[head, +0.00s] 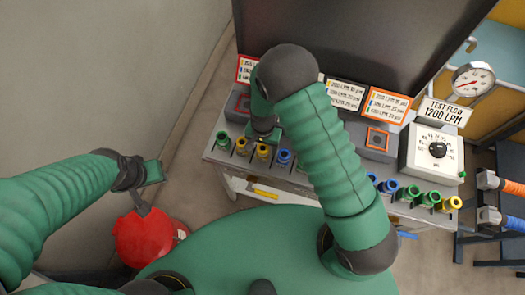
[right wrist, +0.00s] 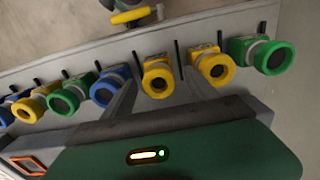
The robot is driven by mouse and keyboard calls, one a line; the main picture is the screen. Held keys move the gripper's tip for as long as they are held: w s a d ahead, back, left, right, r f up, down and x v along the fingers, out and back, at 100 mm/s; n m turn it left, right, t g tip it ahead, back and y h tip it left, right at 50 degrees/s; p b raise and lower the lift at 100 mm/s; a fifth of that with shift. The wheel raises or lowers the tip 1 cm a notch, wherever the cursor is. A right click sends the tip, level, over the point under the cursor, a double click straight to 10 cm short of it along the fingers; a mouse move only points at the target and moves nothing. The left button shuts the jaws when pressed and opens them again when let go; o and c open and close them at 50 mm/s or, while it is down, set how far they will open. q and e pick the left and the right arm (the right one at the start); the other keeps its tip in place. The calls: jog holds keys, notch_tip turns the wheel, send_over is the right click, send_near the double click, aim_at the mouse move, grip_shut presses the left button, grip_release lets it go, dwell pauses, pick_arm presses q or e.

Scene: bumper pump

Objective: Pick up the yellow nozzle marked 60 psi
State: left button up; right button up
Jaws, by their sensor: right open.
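Two yellow nozzles sit side by side in the rack's left half, one (head: 241,145) left of the other (head: 263,151). In the right wrist view they are the right yellow nozzle (right wrist: 215,67) and the middle yellow nozzle (right wrist: 157,79). Another yellow nozzle (head: 452,203) is at the rack's right end. No pressure marking is readable on any nozzle. My right gripper (head: 262,137) is open above and behind the left yellow pair; its fingers (right wrist: 158,80) point toward the middle yellow nozzle, with no visible grasp. My left gripper (head: 140,203) hangs at left, its jaws unclear.
A green nozzle (head: 223,140) and a blue nozzle (head: 284,157) flank the yellow pair. Several label cards stand behind, including an orange-framed card (head: 389,104). A dial box (head: 432,151) and gauge (head: 473,80) are at right. A red object (head: 143,238) is below my left gripper.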

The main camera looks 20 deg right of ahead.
notch_tip(320, 180, down, 5)
jog(key=shift+s+d+r, duration=0.1)
jog(key=shift+d+r, duration=0.05)
jog(key=shift+r, duration=0.05)
jog(key=shift+f, duration=0.15)
jog(key=shift+s+a, duration=0.1)
jog(key=shift+a, duration=0.2)
jog(key=shift+c, duration=1.1)
jog(key=shift+d, duration=0.15)
grip_shut()
